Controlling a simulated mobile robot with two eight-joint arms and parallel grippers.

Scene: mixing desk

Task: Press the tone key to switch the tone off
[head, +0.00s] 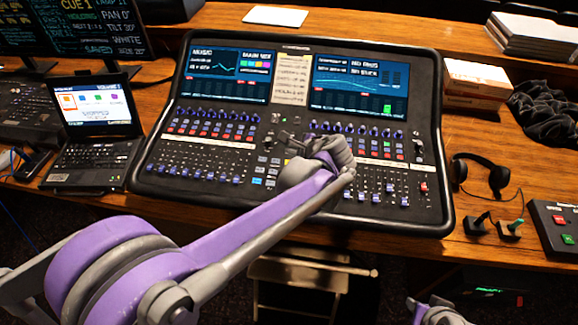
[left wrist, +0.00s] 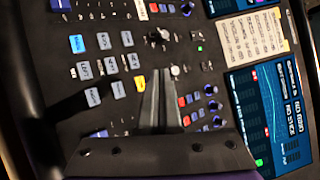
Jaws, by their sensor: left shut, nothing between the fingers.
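The mixing desk (head: 225,190) is a large black console with two screens, rows of knobs, small coloured keys and faders. My left gripper (head: 288,140) reaches over its middle section, below the white label sheet. In the left wrist view the fingers (left wrist: 158,80) are together and empty. Their tips appear just beside a yellow key (left wrist: 140,83) and a small pale knob (left wrist: 175,70); contact cannot be told. A small green light (left wrist: 199,48) shows beyond the tips. Part of my right arm shows at the bottom edge.
A laptop (head: 95,110) stands left of the desk. Headphones (head: 490,175), joysticks (head: 510,228) and a button box (head: 555,225) are at the right.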

